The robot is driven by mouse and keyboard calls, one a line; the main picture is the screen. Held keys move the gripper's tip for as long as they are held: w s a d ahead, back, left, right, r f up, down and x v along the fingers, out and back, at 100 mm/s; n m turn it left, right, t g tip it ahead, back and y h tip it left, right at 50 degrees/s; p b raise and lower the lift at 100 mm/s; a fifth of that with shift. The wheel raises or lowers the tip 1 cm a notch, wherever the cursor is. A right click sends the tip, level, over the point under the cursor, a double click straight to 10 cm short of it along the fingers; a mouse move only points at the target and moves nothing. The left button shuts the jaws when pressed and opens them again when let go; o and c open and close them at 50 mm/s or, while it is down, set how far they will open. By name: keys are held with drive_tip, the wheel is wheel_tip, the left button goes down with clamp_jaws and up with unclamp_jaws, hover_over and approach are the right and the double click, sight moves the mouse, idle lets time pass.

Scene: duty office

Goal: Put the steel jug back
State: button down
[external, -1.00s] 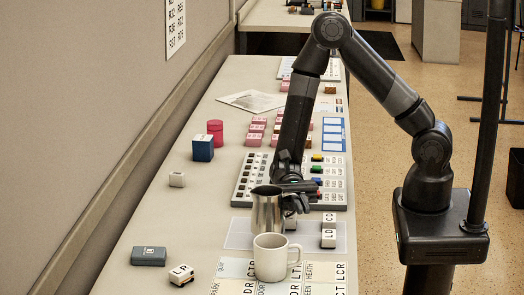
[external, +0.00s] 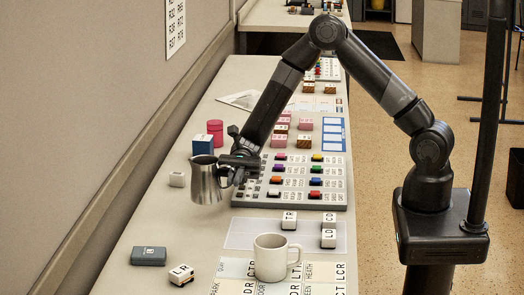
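The steel jug (external: 206,184) is a shiny metal pitcher with a dark mouth, tilted slightly in the external view. My gripper (external: 232,174) is at the jug's right side, apparently closed on it. The jug is over the left part of the table, left of the grey board. Its base seems clear of the tabletop, though the height is hard to judge. My fingers are partly hidden behind the jug and the dark wrist.
A white mug (external: 270,259) stands on the labelled sheet in front. A grey board (external: 240,199) with coloured pegs lies right of the jug.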

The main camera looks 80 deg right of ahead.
drive_tip(key=shift+w+a+f, duration=0.15)
drive_tip(key=shift+a+f, duration=0.75)
drive_tip(key=shift+f, duration=0.3)
drive_tip(key=shift+w+a+f, duration=0.2)
drive_tip(key=shift+a+f, duration=0.75)
drive_tip(key=shift+f, duration=0.3)
drive_tip(key=shift+w+a+f, duration=0.15)
drive_tip(key=shift+a+f, duration=0.75)
drive_tip(key=shift+f, duration=0.3)
drive_tip(key=shift+f, duration=0.1)
drive_tip(key=c, duration=1.6)
unclamp_jaws()
